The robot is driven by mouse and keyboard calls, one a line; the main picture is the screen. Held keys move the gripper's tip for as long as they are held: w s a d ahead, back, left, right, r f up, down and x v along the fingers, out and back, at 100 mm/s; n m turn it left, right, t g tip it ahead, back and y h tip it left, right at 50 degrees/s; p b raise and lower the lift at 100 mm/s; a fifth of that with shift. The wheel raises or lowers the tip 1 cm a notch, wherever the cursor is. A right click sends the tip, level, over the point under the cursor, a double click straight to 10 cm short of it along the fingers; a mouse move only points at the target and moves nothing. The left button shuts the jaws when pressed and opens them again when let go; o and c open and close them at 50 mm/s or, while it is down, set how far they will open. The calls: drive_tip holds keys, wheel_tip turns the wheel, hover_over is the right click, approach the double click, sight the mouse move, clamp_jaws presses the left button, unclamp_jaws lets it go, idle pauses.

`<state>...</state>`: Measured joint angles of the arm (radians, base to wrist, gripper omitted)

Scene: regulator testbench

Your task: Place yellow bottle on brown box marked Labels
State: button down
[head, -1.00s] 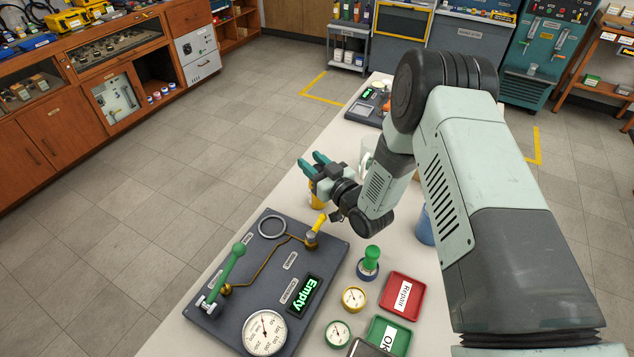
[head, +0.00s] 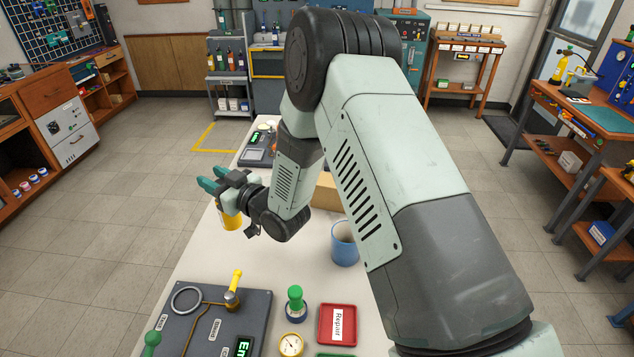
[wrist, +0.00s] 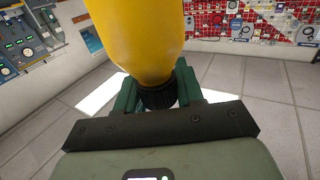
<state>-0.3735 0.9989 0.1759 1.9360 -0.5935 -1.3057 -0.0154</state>
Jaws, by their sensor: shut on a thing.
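The yellow bottle (head: 230,217) is in my gripper (head: 214,181), at the left side of the bench in the head view. In the wrist view my gripper (wrist: 157,92) has its teal fingers shut on the bottle near its black cap, and the bottle's yellow body (wrist: 140,40) fills the upper middle. A brown box (head: 325,190) stands on the bench to the right of my gripper. My arm hides much of the box, and I cannot see its label.
A blue mug (head: 344,244) stands on the bench (head: 195,262) below the box. In front are a dark test panel (head: 245,310), a green-handled stamp-like part (head: 295,303), a yellow gauge (head: 291,344) and a red Repair tray (head: 322,325). A dark device (head: 260,147) sits at the far end.

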drive_tip(key=w+d+r+m+t+h, duration=0.3)
drive_tip(key=w+d, duration=0.4)
drive_tip(key=d, duration=0.1)
drive_tip(key=w+d+r+m+t+h, duration=0.2)
drive_tip(key=w+d+r+h, duration=0.15)
drive_tip(key=w+d, duration=0.4)
drive_tip(key=w+d+r+m+t+h, duration=0.2)
drive_tip(key=w+d+m+t+h, duration=0.1)
drive_tip(key=w+d, duration=0.5)
wheel_tip(320, 180, down, 9)
drive_tip(key=d, duration=0.2)
drive_tip(key=shift+s+m, duration=0.2)
drive_tip(key=shift+m, duration=0.1)
drive_tip(key=shift+f+h, duration=0.25)
drive_tip(key=c, duration=0.7)
unclamp_jaws()
